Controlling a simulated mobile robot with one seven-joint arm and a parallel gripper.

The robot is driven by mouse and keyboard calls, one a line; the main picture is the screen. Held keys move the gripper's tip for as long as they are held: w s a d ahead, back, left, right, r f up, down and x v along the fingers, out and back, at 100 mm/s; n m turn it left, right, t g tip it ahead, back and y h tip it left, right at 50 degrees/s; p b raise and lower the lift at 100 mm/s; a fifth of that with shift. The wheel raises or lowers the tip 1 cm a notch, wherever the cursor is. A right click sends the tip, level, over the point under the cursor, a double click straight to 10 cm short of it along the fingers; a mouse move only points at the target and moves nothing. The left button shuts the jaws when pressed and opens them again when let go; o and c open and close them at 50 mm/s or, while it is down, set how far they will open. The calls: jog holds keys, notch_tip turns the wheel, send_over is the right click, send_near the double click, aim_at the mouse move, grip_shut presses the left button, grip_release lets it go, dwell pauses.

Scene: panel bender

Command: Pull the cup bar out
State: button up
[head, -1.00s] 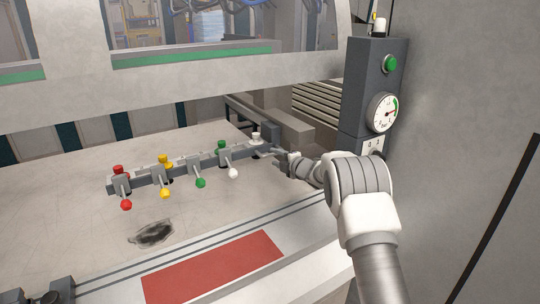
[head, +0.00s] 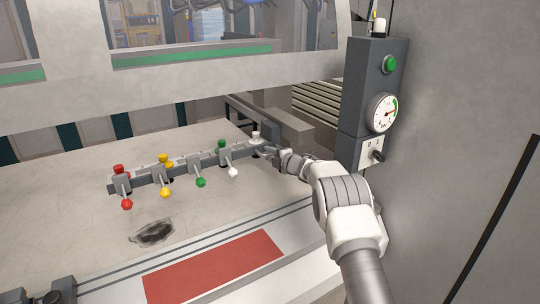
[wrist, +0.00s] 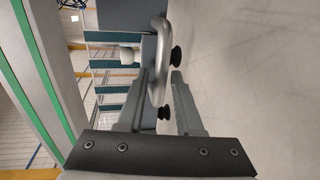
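The cup bar (head: 208,160) is a grey bar lying over the pale table, with red, yellow, green and white valves and ball-ended levers along it. My gripper (head: 271,153) is at the bar's right end, beside the white valve (head: 256,137). In the wrist view, a rounded grey handle (wrist: 160,40) reaches down between the fingers of my gripper (wrist: 167,72). The fingers are apart, with a gap visible on the right side of the handle. Whether the left finger touches the handle cannot be told. Dark suction cups (wrist: 176,54) show beside the handle.
A grey control box (head: 372,95) with a green button, a gauge (head: 382,113) and a switch (head: 377,156) stands right of the bar, close to my arm. A red mat (head: 213,267) lies on the front ledge. A machine beam (head: 190,88) spans above the table.

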grip_shut()
dwell(1.2)
